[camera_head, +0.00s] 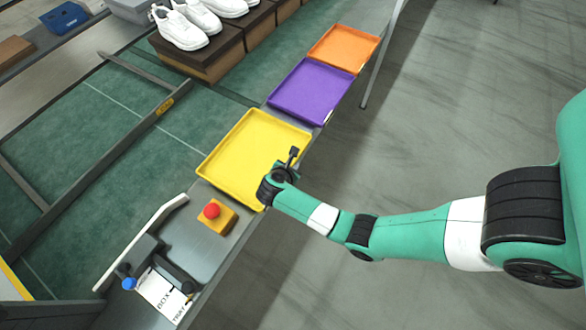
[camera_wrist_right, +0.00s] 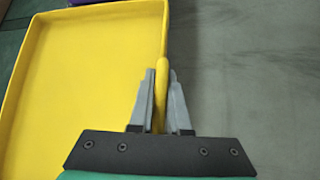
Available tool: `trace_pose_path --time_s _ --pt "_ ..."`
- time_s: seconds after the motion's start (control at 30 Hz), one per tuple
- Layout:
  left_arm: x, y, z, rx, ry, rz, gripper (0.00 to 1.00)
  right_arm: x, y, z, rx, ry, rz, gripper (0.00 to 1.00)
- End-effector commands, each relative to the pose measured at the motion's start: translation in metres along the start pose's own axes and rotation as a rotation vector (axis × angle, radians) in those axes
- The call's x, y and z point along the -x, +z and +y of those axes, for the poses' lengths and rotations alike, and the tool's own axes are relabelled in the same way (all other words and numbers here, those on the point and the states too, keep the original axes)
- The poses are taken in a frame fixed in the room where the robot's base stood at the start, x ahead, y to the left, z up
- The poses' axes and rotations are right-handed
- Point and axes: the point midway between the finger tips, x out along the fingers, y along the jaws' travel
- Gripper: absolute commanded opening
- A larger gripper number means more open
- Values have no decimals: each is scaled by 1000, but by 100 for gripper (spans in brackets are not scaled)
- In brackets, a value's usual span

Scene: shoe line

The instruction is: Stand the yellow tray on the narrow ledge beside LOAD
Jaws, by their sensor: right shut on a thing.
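The yellow tray (camera_head: 245,148) is a shallow rectangular tray with raised rims. It lies flat, or nearly so, at the near end of a row of trays; I cannot tell whether it is lifted at all. My right gripper (camera_head: 280,172) is at its near right side. In the right wrist view, the two grey fingers (camera_wrist_right: 161,95) are shut on the rim of the yellow tray (camera_wrist_right: 85,75), one on each side. A small yellow label, seemingly LOAD (camera_head: 165,106), is on a narrow dark grey bar (camera_head: 125,142) across the green surface. My left gripper is out of view.
A purple tray (camera_head: 311,90) and an orange tray (camera_head: 344,47) lie beyond the yellow one. A red button on a yellow box (camera_head: 213,214) stands close to its near side. White shoes (camera_head: 182,30) sit on brown boxes (camera_head: 205,61) at the back.

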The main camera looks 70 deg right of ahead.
Motion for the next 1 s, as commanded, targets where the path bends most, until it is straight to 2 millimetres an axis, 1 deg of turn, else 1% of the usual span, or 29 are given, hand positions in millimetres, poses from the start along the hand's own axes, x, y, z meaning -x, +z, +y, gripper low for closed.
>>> trace_pose_path --time_s 0.07,0.1,0.23,0.3,0.47,0.6,0.63,0.77,0.8,1.0 --pt "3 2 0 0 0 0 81 -6 -2 1 -3 1 -1 0" --pt "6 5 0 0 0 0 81 -11 -4 1 -2 -1 -1 0" --pt "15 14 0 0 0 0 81 -27 -21 -5 0 -1 0 0" --pt "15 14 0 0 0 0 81 -29 -24 -5 -1 1 0 0" --pt "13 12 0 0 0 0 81 -27 -22 -5 -2 1 0 0" --pt "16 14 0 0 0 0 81 -30 -25 -6 -2 1 0 0" --pt "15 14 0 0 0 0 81 -30 -25 -6 0 -1 1 19" --pt "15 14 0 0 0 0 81 -29 -24 -6 0 -1 1 42" --pt "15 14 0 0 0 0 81 -29 -24 -6 0 -1 1 45" --pt "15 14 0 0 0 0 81 -29 -24 -6 0 -1 1 45"
